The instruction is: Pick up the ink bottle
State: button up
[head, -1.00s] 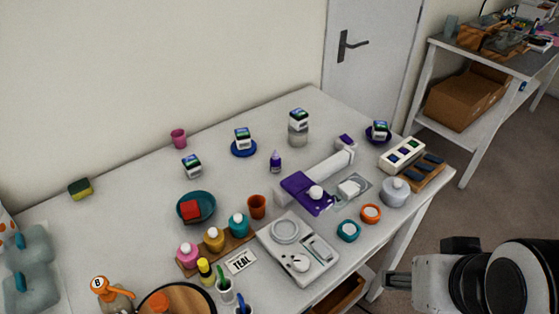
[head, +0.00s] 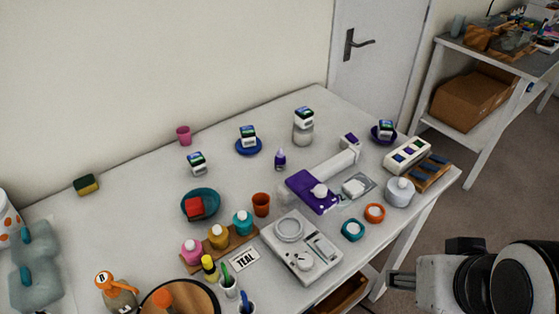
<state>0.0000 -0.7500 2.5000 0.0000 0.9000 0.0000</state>
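A small purple bottle with a pointed tip (head: 280,159) stands upright on the white table, left of the purple and white device; it looks like the ink bottle, though its label is too small to read. Pink (head: 192,251), yellow (head: 218,236) and teal (head: 243,222) bottles stand on a wooden strip nearer the front. My gripper (head: 402,280) is at the lower right, beyond the table's front edge and well apart from the bottles. Its fingers show only side-on, so I cannot see whether they are open. I see nothing held in it.
A purple and white device (head: 318,190) lies right of the purple bottle. A scale (head: 300,247), an orange cup (head: 261,204) and a teal bowl (head: 201,205) stand nearer the front. Small labelled boxes sit around the back, one on a blue saucer (head: 249,147).

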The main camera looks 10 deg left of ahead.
jog(key=shift+c, duration=0.9)
jog(key=shift+w, duration=0.1)
